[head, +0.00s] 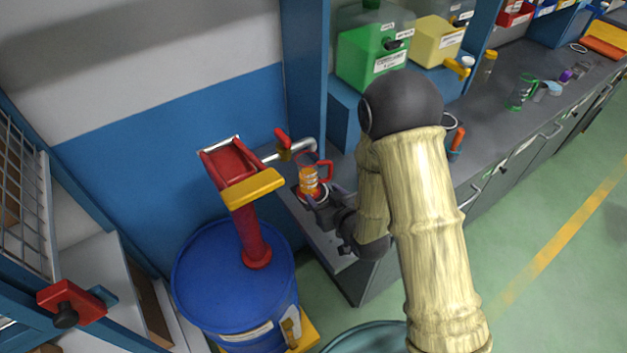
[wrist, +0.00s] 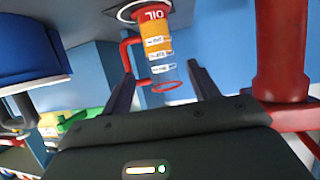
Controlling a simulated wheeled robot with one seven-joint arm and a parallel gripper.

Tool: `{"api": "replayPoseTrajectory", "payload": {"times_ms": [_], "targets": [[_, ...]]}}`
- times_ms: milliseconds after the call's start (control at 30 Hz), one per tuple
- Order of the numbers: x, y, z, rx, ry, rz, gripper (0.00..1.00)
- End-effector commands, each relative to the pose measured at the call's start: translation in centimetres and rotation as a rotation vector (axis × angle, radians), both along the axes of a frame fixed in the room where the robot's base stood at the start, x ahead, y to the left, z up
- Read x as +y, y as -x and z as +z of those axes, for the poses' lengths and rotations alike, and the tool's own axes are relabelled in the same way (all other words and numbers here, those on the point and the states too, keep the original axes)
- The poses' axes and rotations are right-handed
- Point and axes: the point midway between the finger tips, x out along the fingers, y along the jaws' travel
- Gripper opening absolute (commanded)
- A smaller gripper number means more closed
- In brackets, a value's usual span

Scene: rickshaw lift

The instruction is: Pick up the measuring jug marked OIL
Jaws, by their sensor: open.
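The measuring jug (head: 309,179) is clear with orange liquid, a red handle and a red rim. It stands on the grey worktop under a metal spout. In the wrist view the jug (wrist: 154,42) appears upside down, with OIL readable on it and its handle on the left. My gripper (head: 325,196) is beside the jug on its near side. In the wrist view my gripper (wrist: 162,84) has its fingers spread, with the jug lined up between them in the picture. I cannot tell whether the fingers reach around it. Nothing is held.
A red pump (head: 249,220) stands on a blue drum (head: 215,285) left of the jug. The spout (head: 290,150) is close behind and above it. Green (head: 372,55) and yellow (head: 436,42) containers are on a shelf behind. The worktop (head: 490,115) continues right.

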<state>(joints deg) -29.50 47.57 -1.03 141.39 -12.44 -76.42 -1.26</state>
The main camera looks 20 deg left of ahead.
Motion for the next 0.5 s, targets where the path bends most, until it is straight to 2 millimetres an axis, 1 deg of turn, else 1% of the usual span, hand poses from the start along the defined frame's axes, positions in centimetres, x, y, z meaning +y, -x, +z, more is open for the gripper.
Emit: {"api": "replayPoseTrajectory", "payload": {"times_ms": [100,300,400,500], "targets": [[1.2,-1.4,-0.4,0.0,0.001,0.0,0.6],[3.1,-3.4,-1.6,0.0,0.001,0.001,0.6],[3.8,-4.3,-2.2,0.0,0.001,0.0,0.6],[4.2,-4.7,-2.5,0.0,0.001,0.0,0.6]]}}
